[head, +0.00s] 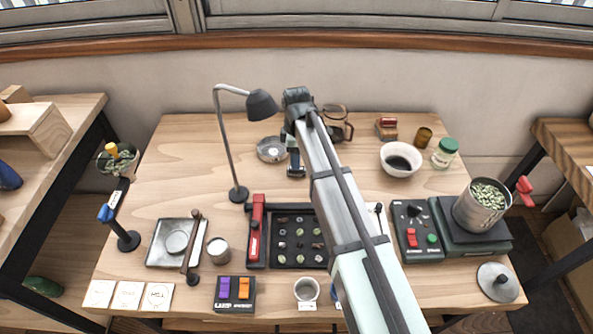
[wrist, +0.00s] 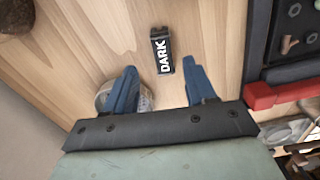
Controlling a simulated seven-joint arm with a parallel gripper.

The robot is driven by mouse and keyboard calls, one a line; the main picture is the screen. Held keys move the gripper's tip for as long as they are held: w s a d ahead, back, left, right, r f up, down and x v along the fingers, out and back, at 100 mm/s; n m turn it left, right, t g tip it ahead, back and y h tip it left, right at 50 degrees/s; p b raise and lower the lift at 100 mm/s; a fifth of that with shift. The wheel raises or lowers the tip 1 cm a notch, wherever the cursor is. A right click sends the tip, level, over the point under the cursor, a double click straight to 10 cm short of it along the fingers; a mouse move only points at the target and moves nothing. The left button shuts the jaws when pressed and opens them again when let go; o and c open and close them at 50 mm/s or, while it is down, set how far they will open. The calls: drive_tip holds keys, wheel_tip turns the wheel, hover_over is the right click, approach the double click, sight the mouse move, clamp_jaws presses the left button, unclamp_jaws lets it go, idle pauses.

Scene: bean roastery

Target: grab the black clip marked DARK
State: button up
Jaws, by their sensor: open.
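The black clip (wrist: 162,50) with DARK in white letters lies on the wooden table in the wrist view. It sits just beyond my fingertips, roughly in line with the gap between them, with its lettering running along its length. My gripper (wrist: 164,84) is open, its two blue fingers apart with nothing between them. In the head view my gripper (head: 296,170) hangs over the table behind the bean tray. I cannot make out the clip there; my arm likely covers it.
A round metal dish (head: 271,149) is close beside my gripper, partly behind one finger in the wrist view (wrist: 146,100). A black bean tray (head: 280,220) with a red bar (head: 257,226) stands in front. A desk lamp (head: 238,193) is left, a glass carafe (head: 338,126) behind.

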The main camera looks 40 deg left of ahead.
sight(297, 171)
drive_tip(key=shift+s+d+f, duration=0.15)
drive_tip(key=shift+f, duration=2.5)
clamp_jaws()
